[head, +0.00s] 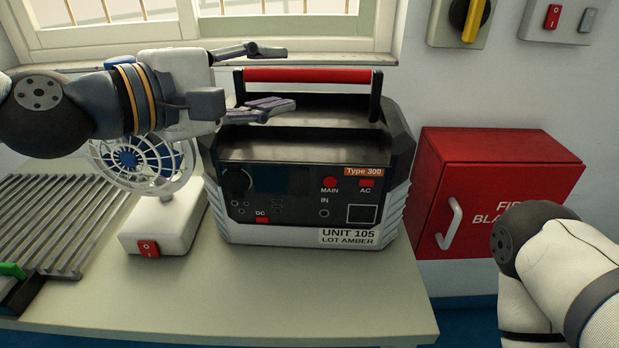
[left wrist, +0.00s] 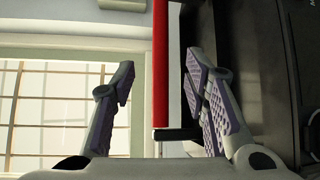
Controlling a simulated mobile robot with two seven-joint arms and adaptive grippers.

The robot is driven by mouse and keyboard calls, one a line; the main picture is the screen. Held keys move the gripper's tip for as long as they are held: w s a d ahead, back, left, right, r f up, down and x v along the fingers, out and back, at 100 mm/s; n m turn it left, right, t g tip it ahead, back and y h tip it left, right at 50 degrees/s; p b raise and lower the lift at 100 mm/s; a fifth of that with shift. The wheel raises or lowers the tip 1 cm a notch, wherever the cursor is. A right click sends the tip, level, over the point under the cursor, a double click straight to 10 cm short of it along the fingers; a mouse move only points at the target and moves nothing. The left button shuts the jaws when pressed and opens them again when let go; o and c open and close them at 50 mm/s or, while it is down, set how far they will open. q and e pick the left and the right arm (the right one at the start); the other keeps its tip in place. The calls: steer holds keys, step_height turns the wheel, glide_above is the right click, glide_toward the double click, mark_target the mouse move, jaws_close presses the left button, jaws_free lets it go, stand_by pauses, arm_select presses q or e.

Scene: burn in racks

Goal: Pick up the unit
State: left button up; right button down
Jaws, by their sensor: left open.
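The unit (head: 285,215), a black and grey power box labelled "UNIT 105 LOT AMBER" and "Type 300", stands upright on the table. Its red carry handle (head: 325,76) spans the top between two black posts. My left gripper (head: 277,77) is open at the left end of the handle, one finger on the far side and one on the near side. In the left wrist view the red handle (left wrist: 160,70) runs between the open fingers, closer to the right finger, with a gap on the left. No grip on it shows. My right gripper is out of view; only part of that arm shows.
A white fan (head: 155,232) stands close to the unit's left, partly behind my left arm. A grey slatted rack (head: 65,225) lies at far left. A red wall cabinet (head: 500,195) is at right. The table front (head: 270,300) is clear. A window is behind.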

mark_target(311, 73)
arm_select(q)
steer(key=x, duration=0.7)
steer(key=shift+s+d+f, duration=0.15)
steer(key=shift+d, duration=0.05)
steer(key=shift+a, duration=0.1)
steer(key=shift+c, duration=0.2)
jaws_close()
steer(key=shift+r, duration=0.4)
